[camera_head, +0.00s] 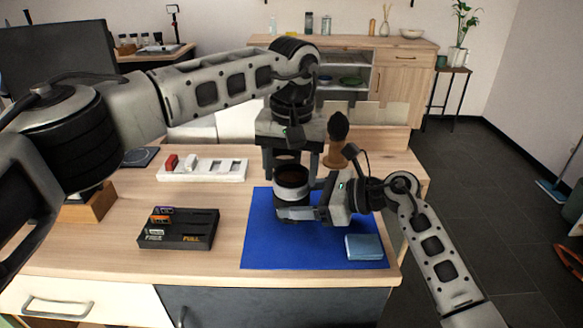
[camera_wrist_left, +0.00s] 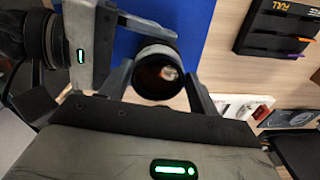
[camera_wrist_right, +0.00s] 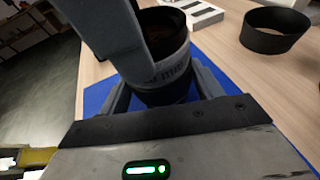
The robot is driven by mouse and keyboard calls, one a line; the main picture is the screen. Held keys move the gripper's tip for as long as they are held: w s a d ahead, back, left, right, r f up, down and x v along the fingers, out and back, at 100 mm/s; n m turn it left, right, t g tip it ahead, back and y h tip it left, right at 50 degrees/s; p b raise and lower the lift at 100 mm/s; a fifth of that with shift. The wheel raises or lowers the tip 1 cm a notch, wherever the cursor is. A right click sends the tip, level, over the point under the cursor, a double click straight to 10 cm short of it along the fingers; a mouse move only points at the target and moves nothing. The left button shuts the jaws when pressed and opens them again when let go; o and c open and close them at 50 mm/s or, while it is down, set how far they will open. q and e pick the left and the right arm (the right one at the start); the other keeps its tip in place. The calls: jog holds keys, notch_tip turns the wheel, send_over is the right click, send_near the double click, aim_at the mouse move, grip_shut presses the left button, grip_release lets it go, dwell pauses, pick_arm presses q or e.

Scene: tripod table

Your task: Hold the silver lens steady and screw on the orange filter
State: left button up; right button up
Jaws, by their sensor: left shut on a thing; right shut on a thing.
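The silver lens (camera_head: 292,195) stands upright above the blue mat (camera_head: 258,240). In the right wrist view its grey lettered band (camera_wrist_right: 170,72) shows above a black lower part. My right gripper (camera_head: 298,211) is shut around the lens from the right. The orange filter (camera_head: 291,175) shows as a dark ring with brown-orange glass at the lens's top. My left gripper (camera_head: 291,166) comes from above, its fingers shut on the filter's sides. The left wrist view looks down at the filter (camera_wrist_left: 158,76) between those fingers. I cannot tell how far its thread is engaged.
A folded blue cloth (camera_head: 364,247) lies on the mat's front right. A black organiser (camera_head: 178,238) and a white slotted tray (camera_head: 228,172) stand left of the mat. A brush on a wooden stand (camera_head: 337,153) is behind the lens. A black ring (camera_wrist_right: 276,38) stands on the table.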

pick_arm(q)
jog(key=shift+f, duration=0.2)
jog(key=shift+m, duration=1.5)
jog(key=m, duration=0.3)
jog(key=o, duration=1.2)
jog(key=shift+o, duration=0.2)
jog(key=shift+w+a, duration=0.1)
jog(key=shift+a, duration=0.05)
jog(key=shift+r, duration=0.1)
